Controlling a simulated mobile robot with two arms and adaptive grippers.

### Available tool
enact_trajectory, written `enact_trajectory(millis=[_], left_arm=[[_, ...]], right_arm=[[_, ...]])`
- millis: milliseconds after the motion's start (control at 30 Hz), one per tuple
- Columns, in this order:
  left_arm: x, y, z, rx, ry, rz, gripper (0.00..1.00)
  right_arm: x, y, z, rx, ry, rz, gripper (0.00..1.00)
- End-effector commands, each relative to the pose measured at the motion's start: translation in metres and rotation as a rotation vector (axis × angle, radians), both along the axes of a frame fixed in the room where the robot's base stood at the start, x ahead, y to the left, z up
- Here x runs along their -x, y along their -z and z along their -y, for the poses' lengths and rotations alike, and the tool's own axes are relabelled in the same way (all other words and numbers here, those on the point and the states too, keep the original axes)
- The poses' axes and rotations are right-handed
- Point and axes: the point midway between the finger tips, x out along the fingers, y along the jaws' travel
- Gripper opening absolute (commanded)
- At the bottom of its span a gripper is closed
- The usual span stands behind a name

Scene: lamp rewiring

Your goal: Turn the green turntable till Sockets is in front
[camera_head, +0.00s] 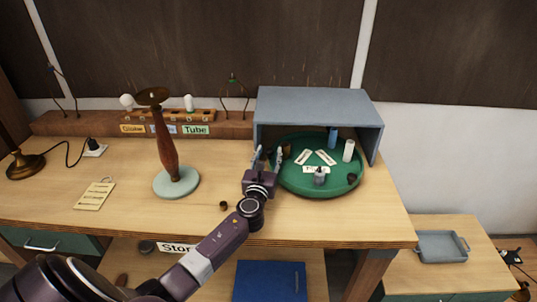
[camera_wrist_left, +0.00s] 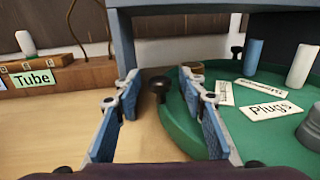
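The green turntable (camera_head: 331,188) sits inside a grey box-like cover, open at the front. In the left wrist view the turntable (camera_wrist_left: 180,125) carries white label cards. One card (camera_wrist_left: 268,110) reads "Plugs" and faces me; the other two are turned away and I cannot read Sockets on either. My left gripper (camera_head: 268,158) is at the turntable's left side, open. A dark knob (camera_wrist_left: 158,88) shows between its fingers at the turntable's left edge; I cannot tell whether they touch it. My right gripper is not in view.
The grey cover (camera_head: 318,103) stands over the turntable, its left wall close to my gripper. A lamp stem on a pale round base (camera_head: 176,183) stands to the left. A small brown piece (camera_head: 224,206) lies on the bench near my arm. A blue book (camera_head: 271,281) is below.

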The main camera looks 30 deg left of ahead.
Motion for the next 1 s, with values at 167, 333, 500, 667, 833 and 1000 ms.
enact_trajectory(millis=[167, 333, 500, 667, 833, 1000], left_arm=[[0.000, 0.000, 0.000, 0.001, 0.000, 0.000, 0.38], [0.000, 0.000, 0.000, 0.001, 0.000, 0.000, 0.23], [0.000, 0.000, 0.000, 0.001, 0.000, 0.000, 0.04], [0.000, 0.000, 0.000, 0.001, 0.000, 0.000, 0.00], [-0.001, 0.000, -0.001, -0.001, 0.005, 0.001, 0.00], [-0.011, 0.001, -0.010, -0.007, 0.078, 0.003, 0.00]], right_arm=[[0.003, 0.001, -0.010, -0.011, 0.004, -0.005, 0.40], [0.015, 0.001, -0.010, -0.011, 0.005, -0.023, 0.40], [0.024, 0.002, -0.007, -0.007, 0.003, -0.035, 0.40], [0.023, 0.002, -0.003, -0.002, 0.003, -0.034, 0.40], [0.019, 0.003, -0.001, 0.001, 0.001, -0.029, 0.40], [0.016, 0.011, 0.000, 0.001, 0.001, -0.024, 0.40]])
